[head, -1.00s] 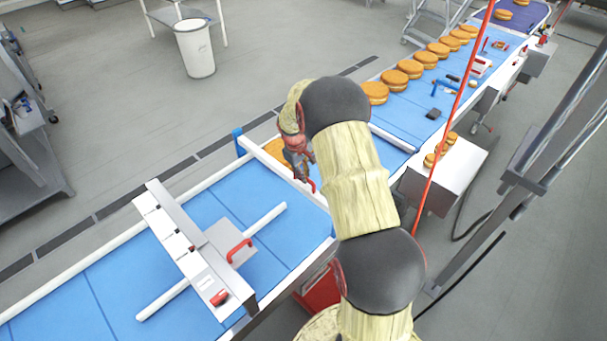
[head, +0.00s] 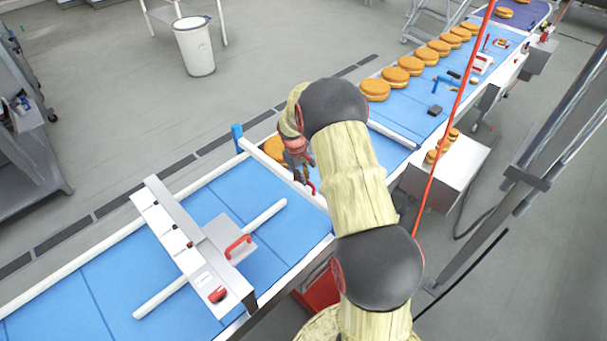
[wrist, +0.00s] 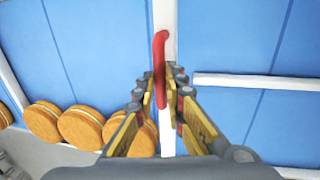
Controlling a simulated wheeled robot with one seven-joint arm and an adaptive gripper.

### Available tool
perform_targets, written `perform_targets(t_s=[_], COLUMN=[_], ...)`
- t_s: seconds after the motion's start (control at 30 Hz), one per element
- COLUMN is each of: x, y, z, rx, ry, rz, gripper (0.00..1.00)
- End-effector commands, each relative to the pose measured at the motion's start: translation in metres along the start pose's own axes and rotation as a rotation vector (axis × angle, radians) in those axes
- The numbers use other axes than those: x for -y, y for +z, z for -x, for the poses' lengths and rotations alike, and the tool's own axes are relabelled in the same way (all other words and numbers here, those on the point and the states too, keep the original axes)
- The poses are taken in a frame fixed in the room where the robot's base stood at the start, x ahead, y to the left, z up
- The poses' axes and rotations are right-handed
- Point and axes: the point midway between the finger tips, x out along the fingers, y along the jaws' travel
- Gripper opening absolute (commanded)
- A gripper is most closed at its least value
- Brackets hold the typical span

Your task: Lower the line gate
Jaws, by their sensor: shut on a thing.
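The line gate (head: 258,153) is a white bar across the blue belt, beside a blue post (head: 237,138) at the belt's far edge. In the wrist view the gate (wrist: 164,18) runs up the middle of the picture. Its red handle (wrist: 160,50) stands between my fingers. My gripper (wrist: 161,88) is shut on this handle; in the head view my gripper (head: 303,172) is at the bar's near part, partly hidden by my arm. I cannot tell whether the bar touches the belt.
Filled rounds (head: 375,90) line the belt beyond the gate; one round (head: 274,147) sits just behind the bar. A white bridge with a red-handled plate (head: 222,238) spans the belt at left. A red cord (head: 455,115) hangs at right. A white bin (head: 195,50) stands behind.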

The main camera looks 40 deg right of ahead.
Motion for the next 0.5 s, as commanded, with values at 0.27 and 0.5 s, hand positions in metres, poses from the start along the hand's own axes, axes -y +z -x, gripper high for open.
perform_targets(t_s=[0.27,0.5], x=[0.014,0.016], y=[0.002,0.002], z=[-0.064,-0.077], rx=[0.006,0.005], ry=[-0.002,-0.002], rz=[0.003,0.001], gripper=[0.0,0.0])
